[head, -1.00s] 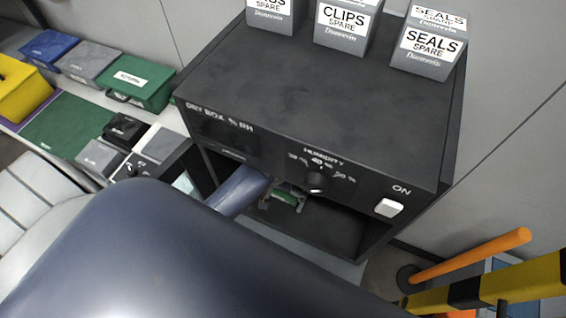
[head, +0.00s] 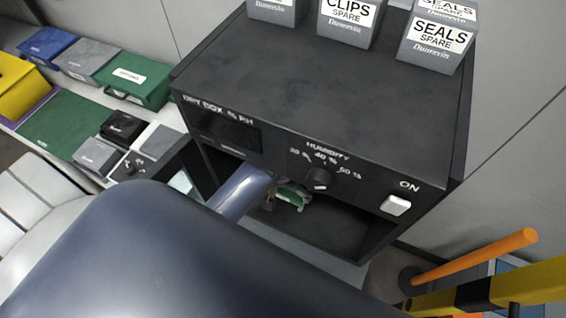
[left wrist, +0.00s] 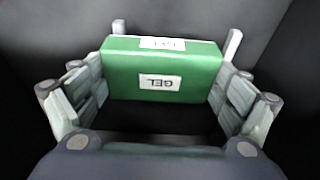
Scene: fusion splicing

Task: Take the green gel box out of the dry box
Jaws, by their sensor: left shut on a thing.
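The green gel box (left wrist: 190,62) with white GEL labels sits between the fingers of my left gripper (left wrist: 165,90) in the left wrist view, and the gripper is shut on it. In the head view my left arm reaches into the open front of the black dry box (head: 330,90). The green gel box (head: 293,192) shows inside the opening, partly hidden by the gripper (head: 285,195) and the arm. I cannot tell whether it touches the dry box floor. My right gripper is not in view.
Grey spare boxes, including CLIPS (head: 347,22) and SEALS (head: 437,42), stand on top of the dry box. A humidity knob (head: 320,180) and white switch (head: 396,205) are on its front above the opening.

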